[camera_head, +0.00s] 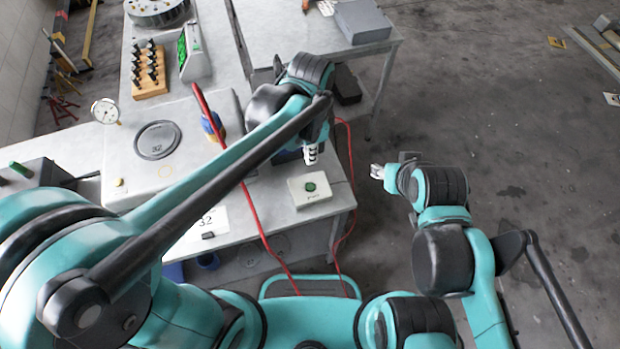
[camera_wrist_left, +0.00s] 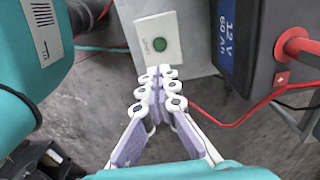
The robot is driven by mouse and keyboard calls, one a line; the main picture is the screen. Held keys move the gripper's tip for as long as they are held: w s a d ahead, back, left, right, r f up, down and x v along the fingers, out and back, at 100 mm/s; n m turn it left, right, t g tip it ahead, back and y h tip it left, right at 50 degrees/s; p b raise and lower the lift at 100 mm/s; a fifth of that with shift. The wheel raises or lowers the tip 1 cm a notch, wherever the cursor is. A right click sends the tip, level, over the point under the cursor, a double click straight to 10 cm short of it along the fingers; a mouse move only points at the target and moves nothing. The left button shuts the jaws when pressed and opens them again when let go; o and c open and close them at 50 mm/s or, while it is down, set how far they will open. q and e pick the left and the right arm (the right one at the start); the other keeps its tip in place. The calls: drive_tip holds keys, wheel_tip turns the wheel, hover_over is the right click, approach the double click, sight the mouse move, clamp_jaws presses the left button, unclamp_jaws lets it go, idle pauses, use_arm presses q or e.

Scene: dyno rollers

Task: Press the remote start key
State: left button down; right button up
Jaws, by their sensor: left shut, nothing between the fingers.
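The remote start key is a white square plate (camera_head: 301,196) with a round green button (camera_head: 310,187), lying at the right front corner of the grey bench. In the left wrist view the plate (camera_wrist_left: 143,30) and green button (camera_wrist_left: 159,45) show just beyond my fingertips. My left gripper (camera_head: 311,156) is shut and empty, fingers pointing down, slightly behind the plate in the head view. It also shows in the left wrist view (camera_wrist_left: 158,71), where the tips overlap the plate's near edge; contact cannot be told. My right gripper (camera_head: 377,171) is off the bench to the right; its opening is unclear.
A dark blue 12V battery (camera_wrist_left: 250,40) with a red clamp (camera_wrist_left: 295,45) stands beside the plate. Red cables (camera_head: 351,165) hang over the bench edge.

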sight(310, 186)
use_arm(q)
wheel_tip(310, 186, down, 14)
drive_tip(key=b, duration=0.5)
idle(0.3)
